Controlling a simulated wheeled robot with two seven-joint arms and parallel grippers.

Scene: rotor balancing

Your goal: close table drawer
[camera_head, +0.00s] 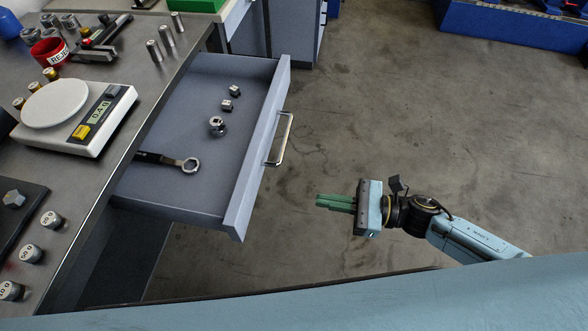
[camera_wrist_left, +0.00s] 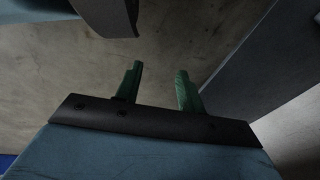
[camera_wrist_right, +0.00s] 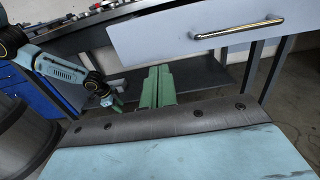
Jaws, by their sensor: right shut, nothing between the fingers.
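The table drawer (camera_head: 190,190) is pulled out to the right of the workbench. It holds a wrench (camera_head: 170,160) and several small metal parts (camera_head: 217,125). A bar handle (camera_head: 281,139) is on its front panel. The drawer front (camera_wrist_right: 200,35) and handle (camera_wrist_right: 240,29) also show in the right wrist view. My right gripper (camera_head: 318,201) is shut and empty, to the right of the drawer front and apart from it. Its green fingers lie together in the right wrist view (camera_wrist_right: 158,85). My left gripper (camera_wrist_left: 160,80) is open and empty in the left wrist view; the head view does not show it.
The bench top carries a scale (camera_head: 60,115) reading a number, a red cup (camera_head: 50,52), metal weights (camera_head: 30,252) and a caliper-like tool (camera_head: 100,32). Open floor (camera_head: 400,110) lies right of the drawer. A blue unit (camera_head: 510,25) stands at the back right.

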